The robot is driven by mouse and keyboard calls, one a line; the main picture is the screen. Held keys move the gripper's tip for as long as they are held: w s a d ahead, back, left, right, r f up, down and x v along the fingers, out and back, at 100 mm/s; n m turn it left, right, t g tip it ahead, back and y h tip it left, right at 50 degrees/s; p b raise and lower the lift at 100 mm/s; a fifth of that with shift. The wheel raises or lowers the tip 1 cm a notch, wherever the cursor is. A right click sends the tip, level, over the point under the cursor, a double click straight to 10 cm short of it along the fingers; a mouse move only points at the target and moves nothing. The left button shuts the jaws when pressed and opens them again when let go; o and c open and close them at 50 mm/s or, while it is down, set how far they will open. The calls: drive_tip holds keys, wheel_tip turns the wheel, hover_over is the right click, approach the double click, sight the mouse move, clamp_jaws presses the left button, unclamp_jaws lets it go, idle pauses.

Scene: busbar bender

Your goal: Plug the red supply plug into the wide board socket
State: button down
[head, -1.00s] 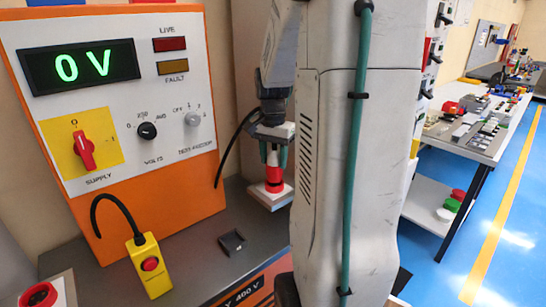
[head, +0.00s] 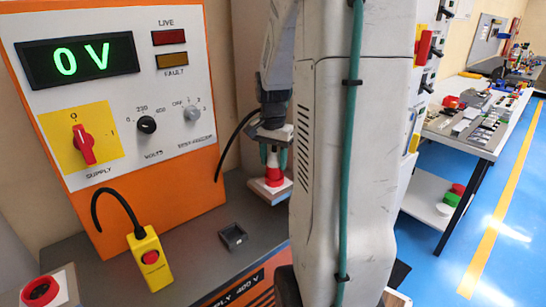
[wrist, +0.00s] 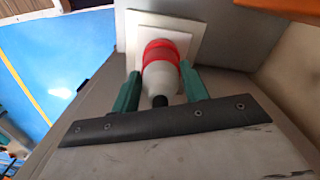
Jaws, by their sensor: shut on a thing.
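The red supply plug (head: 272,164), red at one end and white at the other, is in my gripper (head: 270,150) in the head view. In the wrist view my gripper (wrist: 160,88) has its green fingers closed on either side of the white body of the plug (wrist: 162,58). The red end faces a pale square plate (wrist: 142,26), which also shows below the plug in the head view (head: 268,192). I cannot tell whether the plug touches this plate or sits in it. I cannot pick out the wide board socket; my arm hides part of the scene.
An orange supply cabinet (head: 222,95) reads 0 V. On the grey bench (head: 195,255) stand a yellow box with a red button (head: 150,262) and a small dark open holder (head: 233,236). A side table (head: 455,135) is at the right, with clear blue floor beyond.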

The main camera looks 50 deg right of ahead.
drive_tip(key=shift+f, duration=0.25)
drive_tip(key=c, duration=0.7)
unclamp_jaws()
drive_tip(key=shift+o, duration=0.2)
wheel_tip(320, 180, up, 8)
drive_tip(key=shift+f, duration=0.1)
